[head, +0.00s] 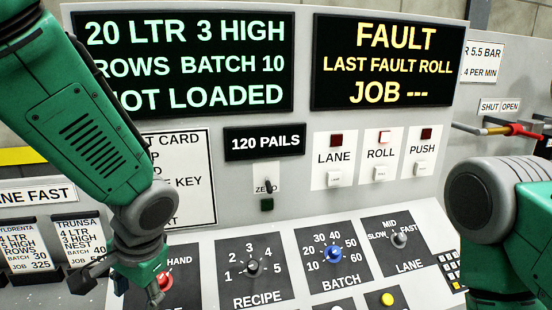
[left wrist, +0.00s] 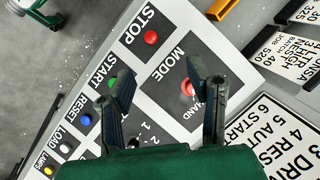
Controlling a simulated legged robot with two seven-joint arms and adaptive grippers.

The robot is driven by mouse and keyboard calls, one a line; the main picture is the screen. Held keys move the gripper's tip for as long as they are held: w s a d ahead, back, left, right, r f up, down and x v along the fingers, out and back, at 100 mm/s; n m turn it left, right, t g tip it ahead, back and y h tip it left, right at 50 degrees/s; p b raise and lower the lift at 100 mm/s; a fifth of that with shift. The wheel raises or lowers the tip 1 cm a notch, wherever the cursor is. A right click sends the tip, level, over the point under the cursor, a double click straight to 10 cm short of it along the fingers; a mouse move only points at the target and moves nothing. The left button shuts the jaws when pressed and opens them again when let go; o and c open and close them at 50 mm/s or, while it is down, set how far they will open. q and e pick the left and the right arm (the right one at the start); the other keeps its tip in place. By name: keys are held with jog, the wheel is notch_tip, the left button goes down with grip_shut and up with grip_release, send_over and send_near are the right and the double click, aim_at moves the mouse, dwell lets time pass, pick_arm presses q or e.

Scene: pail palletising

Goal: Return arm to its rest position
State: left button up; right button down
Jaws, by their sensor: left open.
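My left arm comes down from the upper left in the head view, and its gripper (head: 122,284) hangs over the lower left of the control panel (head: 225,215). In the left wrist view my left gripper (left wrist: 160,82) is open and empty, its fingers spread in front of the panel. The red MODE knob (left wrist: 187,87) shows between the fingers there, and it also shows beside the gripper in the head view (head: 165,280). I cannot tell how far the fingers are from it. My right arm (head: 495,215) is at the right edge; its gripper is out of view.
The left display (head: 185,65) reads 20 LTR 3 HIGH, the right one (head: 388,62) FAULT, LAST FAULT ROLL. The ROLL lamp (head: 384,137) looks brighter than its neighbours. RECIPE (head: 252,267), BATCH (head: 333,254) and LANE (head: 399,240) knobs protrude. Job cards (head: 80,240) stand left.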

pick_arm(q)
jog(key=s+f+n+g+h+b, duration=0.15)
jog(key=s+f+b, duration=0.3)
jog(key=f, duration=0.85)
jog(key=s+f+t+h+b, duration=0.15)
jog(key=s+f+b, duration=0.35)
jog(key=f, duration=0.9)
jog(key=s+a+f+n+b, duration=0.1)
jog(key=s+a+f+b, duration=0.1)
jog(key=s+f, duration=0.5)
jog(key=s+a+f+n+b, duration=0.1)
jog(key=s+a+f+b, duration=0.2)
jog(key=s+f, duration=0.3)
notch_tip(320, 180, down, 3)
jog(key=shift+s+r+b, duration=0.1)
jog(key=shift+s+b, duration=0.25)
jog(key=shift+s, duration=0.05)
pick_arm(e)
notch_tip(320, 180, down, 15)
jog(key=shift+s, duration=0.45)
